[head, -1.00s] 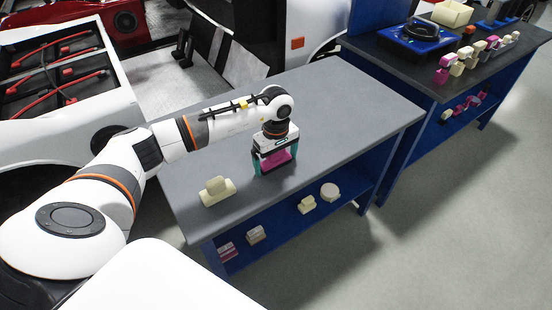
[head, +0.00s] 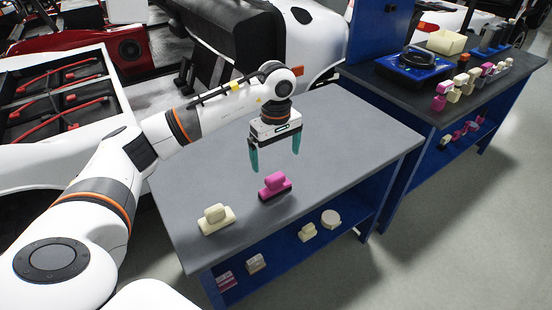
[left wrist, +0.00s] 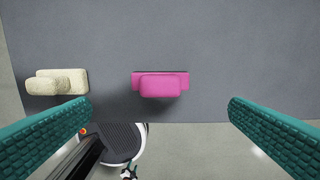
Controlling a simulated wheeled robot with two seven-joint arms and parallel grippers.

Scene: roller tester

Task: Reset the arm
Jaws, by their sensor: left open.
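My left gripper (head: 275,158) is open and empty, with teal fingers pointing down above the grey table. Its fingers also show at both sides of the left wrist view (left wrist: 160,128). A magenta roller tester (head: 274,186) stands on the table below the gripper, apart from it; in the left wrist view it lies near the middle (left wrist: 160,84). A cream block of similar shape (head: 216,219) stands to its left, and also shows at the left of the left wrist view (left wrist: 57,82). My right gripper is not in view.
The grey table (head: 340,135) has free room behind and right of the magenta piece. Its blue lower shelf (head: 283,252) holds several small pieces. A second table (head: 400,88) at the right carries a blue device (head: 416,64) and several small blocks.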

